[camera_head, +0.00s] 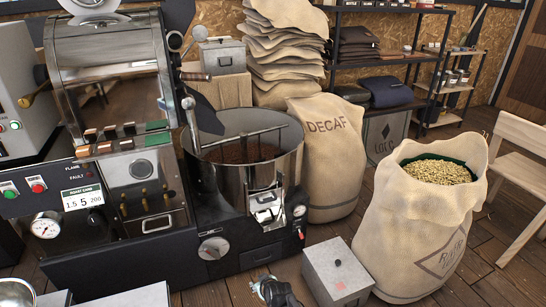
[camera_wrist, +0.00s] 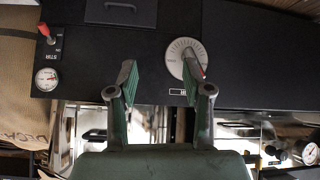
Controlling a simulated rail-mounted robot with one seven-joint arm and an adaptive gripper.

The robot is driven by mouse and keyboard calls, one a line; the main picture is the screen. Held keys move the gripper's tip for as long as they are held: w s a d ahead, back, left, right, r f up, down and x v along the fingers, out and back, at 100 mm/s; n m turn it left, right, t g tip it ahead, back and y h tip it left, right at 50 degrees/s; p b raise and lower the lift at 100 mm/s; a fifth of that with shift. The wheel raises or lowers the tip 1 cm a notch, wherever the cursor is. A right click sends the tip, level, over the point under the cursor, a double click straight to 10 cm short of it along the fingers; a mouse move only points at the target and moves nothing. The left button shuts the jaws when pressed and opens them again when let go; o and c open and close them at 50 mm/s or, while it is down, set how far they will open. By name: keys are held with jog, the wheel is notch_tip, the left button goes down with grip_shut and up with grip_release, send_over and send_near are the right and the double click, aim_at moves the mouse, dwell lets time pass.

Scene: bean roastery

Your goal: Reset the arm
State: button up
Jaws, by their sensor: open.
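My gripper (camera_wrist: 166,90) is open in the wrist view, with its two green-padded fingers apart and nothing between them. Beyond the fingertips is the black front panel (camera_wrist: 120,55) of the roaster's cooling unit, with a round dial (camera_wrist: 183,58). The fingers look apart from the panel. In the head view a dark part of what looks like my arm's end (camera_head: 275,291) shows at the bottom edge, mostly cut off, below the same dial (camera_head: 213,249).
A grey metal box (camera_head: 338,272) stands right of my arm's end. An open sack of pale beans (camera_head: 415,225) and a DECAF sack (camera_head: 325,160) stand to the right. The cooling drum (camera_head: 290,160) holds dark beans. Wooden floor shows at the lower right.

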jog(key=s+d+r+m+g+h, duration=0.25)
jog(key=s+d+g, duration=0.2)
jog(key=d, duration=0.65)
jog(key=s+d+r+m+g+h, duration=0.15)
jog(key=s+d+m+g, duration=0.35)
jog(key=d, duration=0.6)
jog(key=s+f+g+b, duration=0.4)
jog(key=s+f, duration=0.2)
jog(key=s, duration=0.6)
jog(key=s+f+g+b, duration=0.35)
jog(key=s+f, duration=0.25)
jog(key=s, duration=0.6)
jog(key=s+f+g+b, duration=0.35)
jog(key=s+f, duration=0.25)
jog(key=s, duration=0.5)
jog(key=w+r+t+p, duration=0.2)
jog(key=r+p, duration=0.6)
jog(key=p, duration=0.6)
jog(key=w+r+n+t+p, duration=0.1)
jog(key=w+r+t+p, duration=0.1)
jog(key=r+p, duration=0.6)
jog(key=t+p, duration=0.1)
jog(key=p, duration=0.4)
jog(key=shift+w+r+p, duration=0.25)
jog(key=shift+r+p, duration=0.05)
jog(key=shift+p, duration=0.1)
jog(key=shift+a+t, duration=0.1)
jog(key=shift+t, duration=0.15)
